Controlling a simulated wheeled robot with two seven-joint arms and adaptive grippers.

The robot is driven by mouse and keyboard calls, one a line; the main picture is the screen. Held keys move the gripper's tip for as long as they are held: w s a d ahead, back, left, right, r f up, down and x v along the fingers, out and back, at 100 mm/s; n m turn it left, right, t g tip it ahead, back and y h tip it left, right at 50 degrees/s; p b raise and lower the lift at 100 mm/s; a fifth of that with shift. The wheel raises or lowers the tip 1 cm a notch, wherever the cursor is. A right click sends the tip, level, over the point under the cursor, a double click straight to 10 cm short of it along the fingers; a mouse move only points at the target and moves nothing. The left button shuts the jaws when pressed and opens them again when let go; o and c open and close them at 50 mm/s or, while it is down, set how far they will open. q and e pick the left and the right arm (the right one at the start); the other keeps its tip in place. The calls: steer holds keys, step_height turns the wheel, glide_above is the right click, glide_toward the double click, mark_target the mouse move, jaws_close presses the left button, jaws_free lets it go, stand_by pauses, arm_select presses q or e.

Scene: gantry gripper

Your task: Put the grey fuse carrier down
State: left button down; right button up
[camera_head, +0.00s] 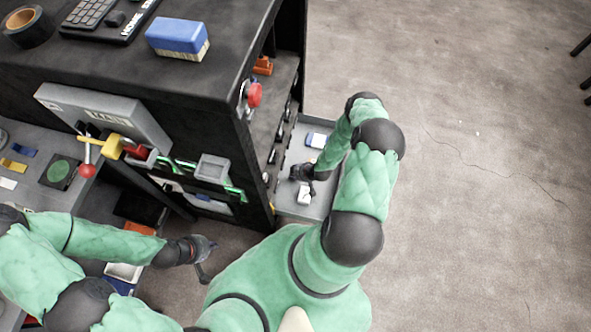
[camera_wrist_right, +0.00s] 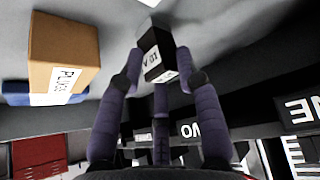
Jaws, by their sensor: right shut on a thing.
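In the right wrist view, my right gripper (camera_wrist_right: 158,75) is shut on the fuse carrier (camera_wrist_right: 153,58), a small dark grey block with white labels, one with lettering like "10 A". In the head view, my right gripper (camera_head: 301,173) is low over the grey tray (camera_head: 290,211) at the cabinet's right side. The carrier is hard to make out there, and I cannot tell whether it touches the tray. My left gripper (camera_head: 205,259) is empty over the floor in front of the cabinet, its fingers spread apart.
An orange-tan box (camera_wrist_right: 63,55) labelled like "PLUGS" stands near the carrier in the wrist view. The black cabinet (camera_head: 255,150) with a red knob (camera_head: 254,95) borders the tray's left; open floor (camera_head: 470,180) lies right.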

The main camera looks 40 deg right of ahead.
steer(key=o, duration=1.2)
steer(key=shift+p+v, duration=2.6)
steer(key=shift+v, duration=3.45)
